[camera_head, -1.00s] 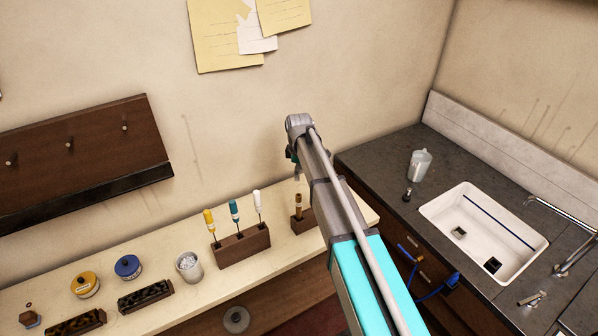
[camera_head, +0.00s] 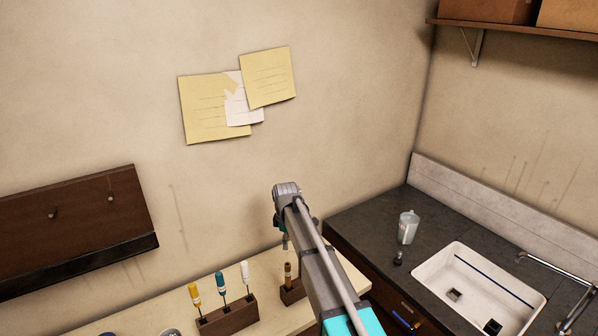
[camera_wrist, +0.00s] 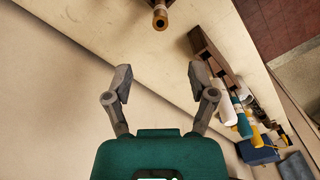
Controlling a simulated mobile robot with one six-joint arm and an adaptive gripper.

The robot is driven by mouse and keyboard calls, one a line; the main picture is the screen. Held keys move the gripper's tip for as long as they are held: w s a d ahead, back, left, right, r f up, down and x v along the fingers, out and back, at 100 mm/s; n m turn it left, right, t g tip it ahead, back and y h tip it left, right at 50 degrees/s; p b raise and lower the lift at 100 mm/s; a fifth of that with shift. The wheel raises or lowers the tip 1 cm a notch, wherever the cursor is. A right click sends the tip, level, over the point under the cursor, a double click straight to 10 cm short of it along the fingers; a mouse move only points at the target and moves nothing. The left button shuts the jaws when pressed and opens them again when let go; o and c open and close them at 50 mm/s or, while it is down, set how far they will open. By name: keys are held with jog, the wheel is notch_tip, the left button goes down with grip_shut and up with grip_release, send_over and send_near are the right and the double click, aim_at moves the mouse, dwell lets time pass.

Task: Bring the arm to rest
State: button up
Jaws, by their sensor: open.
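My gripper (camera_wrist: 158,82) shows in the wrist view with its two grey fingers spread apart and nothing between them. In the head view my arm reaches out toward the back wall, above the pale workbench (camera_head: 115,322). The gripper itself is mostly hidden behind the arm's end there. In the wrist view a brown-handled tool (camera_wrist: 160,20) stands beyond the fingertips, apart from them.
A wooden block (camera_head: 229,316) holds yellow, teal and white-handled tools on the bench. A smaller block (camera_head: 292,292) stands beside my arm. To the right are a dark counter (camera_head: 368,221), a clear jug (camera_head: 408,227) and a white sink (camera_head: 470,290). Papers (camera_head: 210,108) hang on the wall.

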jog(key=s+d+f+m+b, duration=0.7)
jog(key=s+d+m, duration=0.1)
jog(key=s+d, duration=0.4)
jog(key=s+d+f+m+b, duration=0.8)
jog(key=s+d, duration=0.4)
jog(key=s, duration=0.1)
jog(key=shift+s+f+m, duration=0.15)
jog(key=shift+s+m, duration=0.1)
jog(key=shift+m, duration=0.05)
